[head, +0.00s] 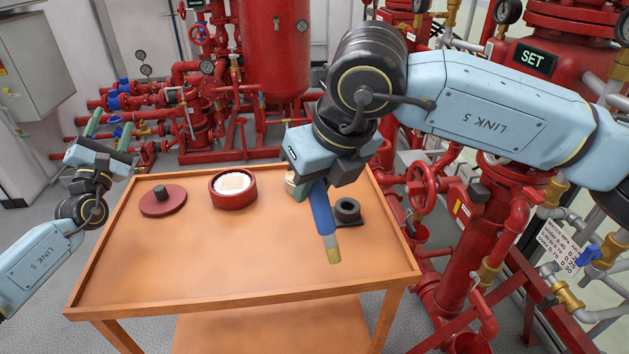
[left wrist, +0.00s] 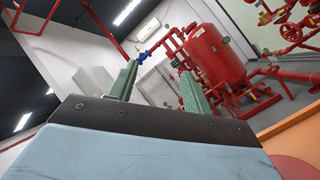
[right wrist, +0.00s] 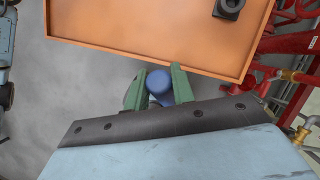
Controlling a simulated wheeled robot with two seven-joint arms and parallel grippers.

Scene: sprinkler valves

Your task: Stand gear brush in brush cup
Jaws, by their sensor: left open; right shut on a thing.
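The gear brush (head: 322,212) has a blue handle and a tan-gold tip that points down in the head view. My right gripper (head: 301,187) is shut on its handle and holds it tilted; the right wrist view shows the blue handle (right wrist: 158,84) between the green fingers. A dark round cup (head: 347,208) on a square base, apparently the brush cup, stands on the table's right side, just right of the brush in the head view. It shows at the top of the right wrist view (right wrist: 229,8). My left gripper (head: 107,130) is open and empty, left of the table.
The orange table (head: 240,270) has a raised rim. A red bowl (head: 233,200) with white contents and a red disc (head: 163,204) with a dark knob stand towards its back left. The front of the tabletop is clear. Red pipes and valves (head: 424,190) stand close on the right.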

